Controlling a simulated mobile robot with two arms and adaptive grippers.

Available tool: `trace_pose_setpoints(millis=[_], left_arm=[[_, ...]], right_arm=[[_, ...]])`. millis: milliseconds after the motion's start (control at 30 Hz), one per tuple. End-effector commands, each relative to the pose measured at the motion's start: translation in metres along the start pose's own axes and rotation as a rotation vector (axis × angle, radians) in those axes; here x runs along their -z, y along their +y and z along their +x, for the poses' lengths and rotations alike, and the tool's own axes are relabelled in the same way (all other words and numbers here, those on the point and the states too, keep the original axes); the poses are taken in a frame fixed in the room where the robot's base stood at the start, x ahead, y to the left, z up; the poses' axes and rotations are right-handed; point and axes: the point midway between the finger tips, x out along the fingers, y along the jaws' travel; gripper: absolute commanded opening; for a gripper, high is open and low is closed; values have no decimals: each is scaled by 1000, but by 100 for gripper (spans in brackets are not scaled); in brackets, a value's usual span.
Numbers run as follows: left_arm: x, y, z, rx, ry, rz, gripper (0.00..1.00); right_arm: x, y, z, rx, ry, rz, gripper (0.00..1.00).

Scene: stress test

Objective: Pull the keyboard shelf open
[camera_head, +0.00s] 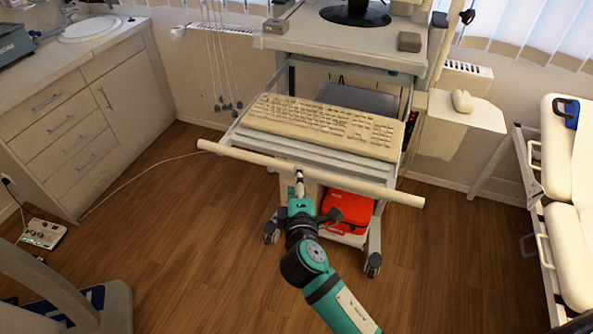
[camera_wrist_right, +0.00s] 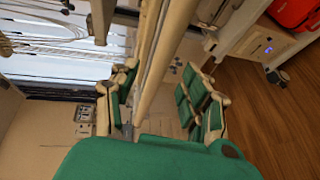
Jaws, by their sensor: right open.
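The keyboard shelf (camera_head: 287,151) of the grey cart carries a beige keyboard (camera_head: 325,125). A long pale bar (camera_head: 250,160) runs across the front of the shelf, tilted down to the right in the head view. My right gripper (camera_head: 300,190) is at the middle of this bar, reaching from below. In the right wrist view, my right gripper (camera_wrist_right: 160,80) is open, with its green-padded fingers on either side of the bar (camera_wrist_right: 155,60). I cannot tell whether a finger touches the bar. My left gripper is not in view.
A white side tray with a mouse (camera_head: 461,101) sticks out right of the shelf. A red case (camera_head: 347,212) lies low in the cart. Drawers (camera_head: 60,125) stand at the left, a white bed (camera_head: 570,200) at the right. The wooden floor before the cart is mostly clear.

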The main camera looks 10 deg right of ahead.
Motion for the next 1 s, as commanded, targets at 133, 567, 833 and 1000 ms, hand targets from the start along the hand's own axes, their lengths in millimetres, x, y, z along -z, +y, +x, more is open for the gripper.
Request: trace_pose_setpoints(millis=[133,567,833,1000], left_arm=[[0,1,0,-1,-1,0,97],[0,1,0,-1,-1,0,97],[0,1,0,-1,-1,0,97],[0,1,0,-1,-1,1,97]], right_arm=[[0,-1,-30,3,0,1,47],[0,0,-52,0,-1,0,47],[0,0,-52,0,0,0,47],[1,-15,-49,30,7,4,47]])
